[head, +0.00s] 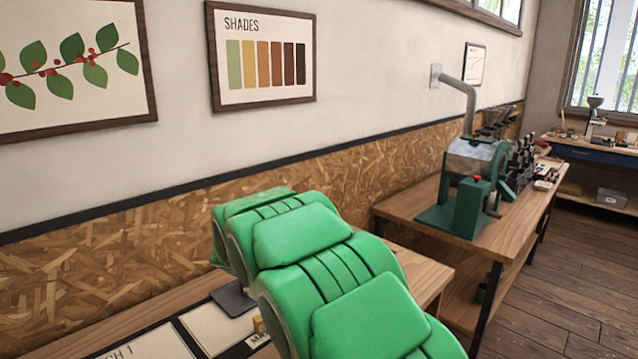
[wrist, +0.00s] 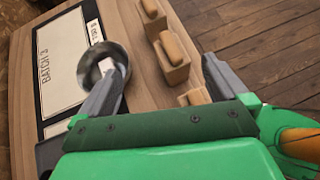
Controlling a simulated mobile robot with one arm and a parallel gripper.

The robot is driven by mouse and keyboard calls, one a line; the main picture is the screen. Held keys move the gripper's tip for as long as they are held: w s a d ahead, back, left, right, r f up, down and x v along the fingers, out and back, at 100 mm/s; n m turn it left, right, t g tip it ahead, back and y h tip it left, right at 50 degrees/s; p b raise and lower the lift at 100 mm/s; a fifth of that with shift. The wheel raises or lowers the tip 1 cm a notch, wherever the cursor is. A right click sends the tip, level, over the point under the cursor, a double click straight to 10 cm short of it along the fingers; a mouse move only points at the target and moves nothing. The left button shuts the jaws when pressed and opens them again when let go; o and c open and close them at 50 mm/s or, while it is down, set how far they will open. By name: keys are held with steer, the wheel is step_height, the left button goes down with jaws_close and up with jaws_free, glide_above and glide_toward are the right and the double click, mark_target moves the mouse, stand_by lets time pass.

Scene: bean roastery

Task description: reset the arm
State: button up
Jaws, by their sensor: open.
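My arm, green, fills the lower middle of the head view. My gripper (wrist: 163,66) shows in the wrist view with its two grey fingers spread apart. It is open, and I see nothing held between the fingers. Below it is a wooden bench top (wrist: 122,60). A round metal dish (wrist: 92,62) lies beside the left finger and is partly hidden by it. In the head view the gripper is out of sight.
Several wooden blocks (wrist: 173,62) stand on the bench. A card (wrist: 62,60) reads BATCH 3. In the head view, a green roasting machine (head: 475,185) with a pipe stands on another bench (head: 415,210). Wooden floor (head: 570,285) is clear at right.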

steer(key=s+d+r+m+g+y, duration=0.25)
steer(key=s+d+m, duration=0.4)
steer(key=s, duration=0.45)
steer(key=s+d+r+m+g+y, duration=0.1)
steer(key=s+d+r+m+g, duration=0.2)
steer(key=s+d+m, duration=0.6)
steer(key=s+a+m+g+y, duration=0.1)
steer(key=s+a+m+y, duration=0.1)
steer(key=s, duration=1.1)
steer(key=s+a+m+g+y, duration=0.1)
steer(key=s+m+y, duration=0.3)
steer(key=s, duration=0.9)
steer(key=shift+a+f+m, duration=0.25)
steer(key=shift+a+m, duration=0.2)
steer(key=shift+m, duration=0.6)
